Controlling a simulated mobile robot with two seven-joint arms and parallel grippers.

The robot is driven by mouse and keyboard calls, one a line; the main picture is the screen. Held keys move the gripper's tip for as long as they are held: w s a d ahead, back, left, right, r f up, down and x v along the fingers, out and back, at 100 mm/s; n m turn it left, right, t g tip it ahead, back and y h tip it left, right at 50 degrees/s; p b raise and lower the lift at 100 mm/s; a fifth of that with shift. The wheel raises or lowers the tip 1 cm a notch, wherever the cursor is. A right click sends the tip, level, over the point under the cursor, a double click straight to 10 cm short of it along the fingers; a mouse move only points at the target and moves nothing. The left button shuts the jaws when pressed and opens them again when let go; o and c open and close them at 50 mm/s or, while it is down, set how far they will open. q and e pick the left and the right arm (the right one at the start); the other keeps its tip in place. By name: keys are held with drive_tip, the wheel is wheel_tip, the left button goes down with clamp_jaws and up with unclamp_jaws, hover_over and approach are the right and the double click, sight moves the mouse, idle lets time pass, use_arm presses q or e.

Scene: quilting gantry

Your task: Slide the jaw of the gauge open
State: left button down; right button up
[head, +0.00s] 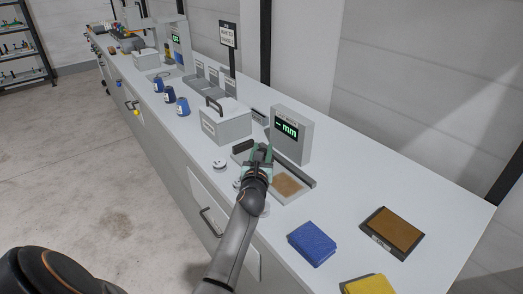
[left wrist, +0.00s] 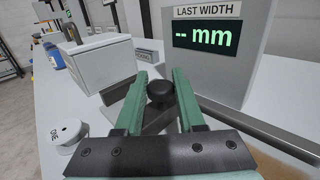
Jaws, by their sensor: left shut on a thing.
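The gauge has an upright grey display box (head: 291,134) reading "-- mm". In the left wrist view the display (left wrist: 207,36) is labelled "LAST WIDTH". A low grey bed with a brown pad (head: 287,186) lies in front of the box. My left gripper (head: 258,152) is over the far end of this bed. In the left wrist view its green fingers (left wrist: 163,95) are shut on a round black knob (left wrist: 160,91), which appears to belong to the gauge's jaw. The fingers hide much of the jaw, so its opening cannot be told. My right gripper is not in view.
A white lidded box (head: 226,121) stands just beyond the gauge. A small white round piece (head: 220,165) sits at the left. A blue cloth stack (head: 312,243), a yellow one (head: 369,285) and a brown pad (head: 392,230) lie nearer. The right counter is mostly free.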

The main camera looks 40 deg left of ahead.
sight(263, 151)
use_arm(q)
drive_tip(key=c, duration=0.9)
unclamp_jaws()
drive_tip(key=shift+d+f, duration=0.25)
drive_tip(key=o, duration=0.4)
drive_tip(key=shift+r, duration=0.15)
drive_tip(key=shift+r, duration=0.2)
drive_tip(key=shift+r, duration=0.35)
wheel_tip(263, 151, up, 3)
drive_tip(key=shift+s+p, duration=0.1)
drive_tip(key=shift+p, duration=1)
drive_tip(key=s+d+r, duration=0.2)
drive_tip(key=s+r, duration=0.1)
drive_tip(key=s+d+r+p, duration=0.1)
drive_tip(key=s+d+r, duration=0.2)
drive_tip(key=s, duration=0.1)
drive_tip(key=s+d+r, duration=0.3)
drive_tip(key=s, duration=0.1)
drive_tip(key=shift+s+p, duration=0.25)
drive_tip(key=shift+p, duration=0.15)
